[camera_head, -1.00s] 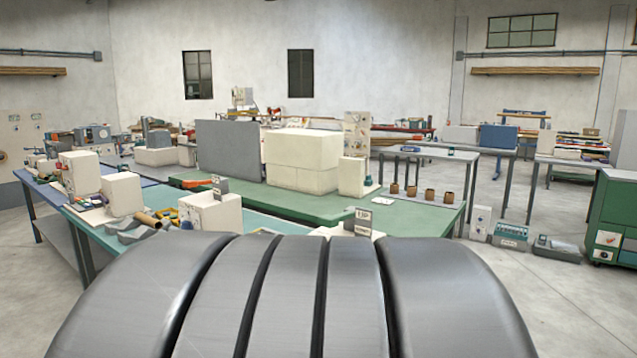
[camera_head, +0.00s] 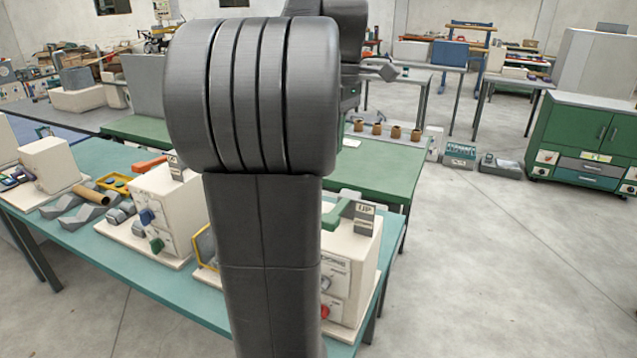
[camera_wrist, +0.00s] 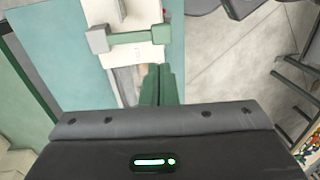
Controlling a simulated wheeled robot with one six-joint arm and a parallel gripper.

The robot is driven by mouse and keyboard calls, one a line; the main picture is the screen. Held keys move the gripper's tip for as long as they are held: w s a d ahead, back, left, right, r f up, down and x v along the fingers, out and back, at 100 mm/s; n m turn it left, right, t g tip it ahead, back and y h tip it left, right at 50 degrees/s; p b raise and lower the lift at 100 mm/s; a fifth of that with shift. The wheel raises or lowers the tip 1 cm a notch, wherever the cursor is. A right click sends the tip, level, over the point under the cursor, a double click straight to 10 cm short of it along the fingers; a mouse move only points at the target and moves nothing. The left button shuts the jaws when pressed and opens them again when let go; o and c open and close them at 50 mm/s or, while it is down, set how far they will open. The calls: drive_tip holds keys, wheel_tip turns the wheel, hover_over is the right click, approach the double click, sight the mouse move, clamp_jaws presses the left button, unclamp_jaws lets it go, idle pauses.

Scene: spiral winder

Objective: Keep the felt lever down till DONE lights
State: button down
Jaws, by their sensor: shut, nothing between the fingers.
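The white machine box (camera_head: 362,262) stands at the right end of the teal table, partly hidden behind my arm. A green lever (camera_head: 338,212) shows on its top, beside a grey sign reading UP (camera_head: 364,212). In the wrist view the lever (camera_wrist: 130,38) is a green bar with a grey block (camera_wrist: 97,39) on its left end and a green block on its right. My gripper (camera_wrist: 158,70) is shut and empty, its green fingers just below that right block in the picture; contact cannot be told. No lit DONE lamp can be made out; my arm hides part of the front.
Another white box (camera_head: 172,212) with blue and green knobs stands left of my arm on the teal table (camera_head: 110,245). Grey blocks and a cardboard tube lie further left. A green table (camera_head: 385,165) with brown cups is behind.

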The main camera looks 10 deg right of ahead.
drive_tip(key=shift+r, duration=0.2)
approach(339, 209)
drive_tip(key=s+a+f, duration=0.1)
drive_tip(key=f, duration=0.1)
drive_tip(key=s+a+f, duration=0.1)
drive_tip(key=s+f, duration=0.1)
drive_tip(key=s+a+f, duration=0.1)
drive_tip(key=shift+s+a+f, duration=0.1)
drive_tip(key=shift+s+f, duration=0.25)
drive_tip(key=shift+f, duration=0.05)
